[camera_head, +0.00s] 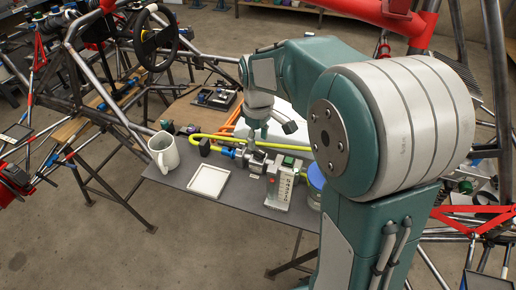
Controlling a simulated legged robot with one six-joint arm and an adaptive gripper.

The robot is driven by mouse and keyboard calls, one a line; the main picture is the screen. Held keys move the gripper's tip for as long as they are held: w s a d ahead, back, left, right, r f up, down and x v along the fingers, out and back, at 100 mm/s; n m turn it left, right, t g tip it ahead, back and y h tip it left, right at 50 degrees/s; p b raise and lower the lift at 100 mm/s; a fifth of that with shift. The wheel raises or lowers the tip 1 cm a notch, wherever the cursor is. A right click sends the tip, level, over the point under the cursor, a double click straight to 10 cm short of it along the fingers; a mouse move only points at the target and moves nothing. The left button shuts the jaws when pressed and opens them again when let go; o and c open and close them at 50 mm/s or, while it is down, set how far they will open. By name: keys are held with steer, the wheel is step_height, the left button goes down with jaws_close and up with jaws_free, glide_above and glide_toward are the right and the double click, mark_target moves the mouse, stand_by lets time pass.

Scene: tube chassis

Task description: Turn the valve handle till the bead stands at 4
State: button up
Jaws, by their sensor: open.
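A pale gauge block (284,188) with a marked scale and a green part on top stands near the front of the dark table. A tiny red spot shows on its left side; I cannot tell whether it is the bead, and the numbers are too small to read. Left of the block is a grey metal valve fitting (256,164) with a blue part (240,153) beside it. The valve handle is not clear, partly hidden by my gripper. My gripper (268,132) is open, pointing down just above the fitting. I cannot tell whether it touches.
A white mug (163,152) stands at the table's left edge. Tube frames surround the table (240,199).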

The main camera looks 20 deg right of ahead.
mark_target(258, 150)
step_height(258, 150, down, 4)
steer(key=shift+f, duration=0.1)
jaws_close()
steer(key=shift+m, duration=1.3)
